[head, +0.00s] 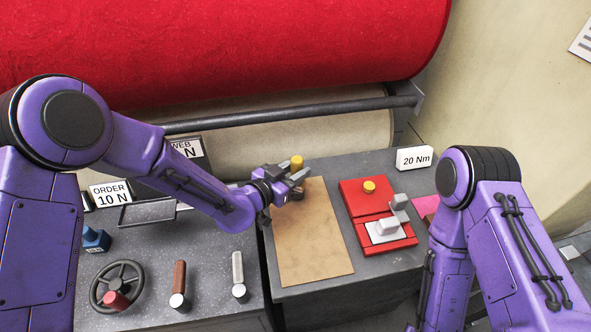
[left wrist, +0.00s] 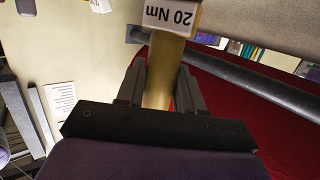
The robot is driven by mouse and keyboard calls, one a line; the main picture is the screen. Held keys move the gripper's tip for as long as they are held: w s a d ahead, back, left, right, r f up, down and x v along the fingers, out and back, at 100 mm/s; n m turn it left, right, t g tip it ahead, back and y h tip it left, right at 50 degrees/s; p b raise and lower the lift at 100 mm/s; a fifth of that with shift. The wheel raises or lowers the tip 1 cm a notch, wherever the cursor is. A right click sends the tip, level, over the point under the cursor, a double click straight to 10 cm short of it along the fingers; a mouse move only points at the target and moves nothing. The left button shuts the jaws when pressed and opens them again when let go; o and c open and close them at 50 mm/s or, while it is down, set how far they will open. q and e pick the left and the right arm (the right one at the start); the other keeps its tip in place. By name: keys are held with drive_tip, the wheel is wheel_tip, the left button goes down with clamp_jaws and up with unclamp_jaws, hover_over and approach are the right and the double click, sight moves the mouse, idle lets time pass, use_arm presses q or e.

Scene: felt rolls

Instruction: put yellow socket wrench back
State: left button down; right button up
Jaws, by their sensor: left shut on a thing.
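My left gripper (head: 296,182) is shut on a yellow cylindrical piece (head: 297,161), which looks like the yellow socket wrench. It holds the piece roughly upright at the far end of the tan board (head: 312,245). The left wrist view shows the yellow shaft (left wrist: 162,75) between the two dark fingers (left wrist: 160,85). Its far end overlaps the 20 Nm sign there. My right gripper is out of view.
The 20 Nm sign (head: 414,158) stands at the back right of the grey bench. A handwheel (head: 118,286), levers (head: 238,275) and an ORDER sign (head: 110,194) are on the left bench. A large red roll (head: 230,50) is behind. The board's near part is clear.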

use_arm(q)
drive_tip(key=shift+w+f, duration=0.15)
drive_tip(key=shift+f, duration=0.2)
drive_tip(key=shift+f+b, duration=0.15)
drive_tip(key=shift+b, duration=0.2)
drive_tip(key=c, duration=0.6)
unclamp_jaws()
drive_tip(key=shift+c, duration=0.2)
drive_tip(key=b+v, duration=0.2)
drive_tip(key=v, duration=0.8)
drive_tip(key=shift+s+a+b, duration=0.2)
drive_tip(key=shift+s+b, duration=0.05)
drive_tip(key=shift+b, duration=0.15)
